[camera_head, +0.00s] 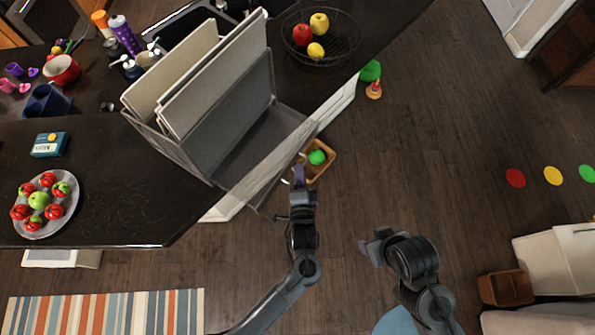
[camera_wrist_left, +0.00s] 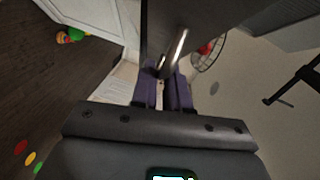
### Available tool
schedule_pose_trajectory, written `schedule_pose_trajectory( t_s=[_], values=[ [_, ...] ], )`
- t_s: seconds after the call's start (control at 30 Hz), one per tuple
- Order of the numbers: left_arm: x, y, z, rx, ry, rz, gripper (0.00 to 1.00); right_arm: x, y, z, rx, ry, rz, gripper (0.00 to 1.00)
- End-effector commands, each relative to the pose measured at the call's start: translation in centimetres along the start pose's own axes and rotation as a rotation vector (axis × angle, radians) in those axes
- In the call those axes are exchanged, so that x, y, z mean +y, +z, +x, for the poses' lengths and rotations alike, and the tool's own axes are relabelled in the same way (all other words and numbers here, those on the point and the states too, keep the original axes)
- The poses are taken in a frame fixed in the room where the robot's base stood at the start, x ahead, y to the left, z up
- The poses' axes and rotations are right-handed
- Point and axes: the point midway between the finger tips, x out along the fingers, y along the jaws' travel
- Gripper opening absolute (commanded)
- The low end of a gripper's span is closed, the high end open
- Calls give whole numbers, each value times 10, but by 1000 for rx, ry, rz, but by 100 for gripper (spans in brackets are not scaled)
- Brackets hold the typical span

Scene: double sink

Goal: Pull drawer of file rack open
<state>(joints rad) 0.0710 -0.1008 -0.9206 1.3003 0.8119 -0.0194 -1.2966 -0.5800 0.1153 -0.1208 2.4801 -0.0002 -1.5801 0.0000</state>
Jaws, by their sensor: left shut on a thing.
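The grey mesh file rack (camera_head: 228,130) stands on the dark counter and holds several upright pale folders (camera_head: 215,85). Its drawer (camera_head: 272,140) juts out from the rack's right side, past the counter edge, and looks open. My left gripper (camera_head: 298,174) is at the drawer's outer front face. In the left wrist view, its purple fingers (camera_wrist_left: 164,88) are shut around a shiny metal handle (camera_wrist_left: 174,52), in front of the dark drawer front. My right gripper (camera_head: 366,247) hangs over the floor, away from the rack; its jaw opening is unclear.
A wire fruit basket (camera_head: 320,48) stands behind the rack, and a plate of fruit (camera_head: 44,205) and a teal box (camera_head: 50,144) are on the left. A small wooden box (camera_head: 318,165) with a green ball is beyond the left gripper.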

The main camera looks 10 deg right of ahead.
Motion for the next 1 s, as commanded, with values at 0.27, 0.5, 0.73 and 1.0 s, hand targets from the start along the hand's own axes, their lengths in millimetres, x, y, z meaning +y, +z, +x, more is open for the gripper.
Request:
schedule_pose_trajectory(
  t_s=[0.27,0.5,0.73,1.0],
  values=[
    [0,0,0,1,1,0,36,0,0,0,0,1,0,58],
    [0,0,0,0,1,0,36,2,0,0,-1,5,-4,58],
    [1,0,-17,1,2,-2,36,2,1,2,-1,7,-7,58],
    [2,1,-63,1,3,-2,36,2,2,6,-1,7,-7,58]
  ],
)
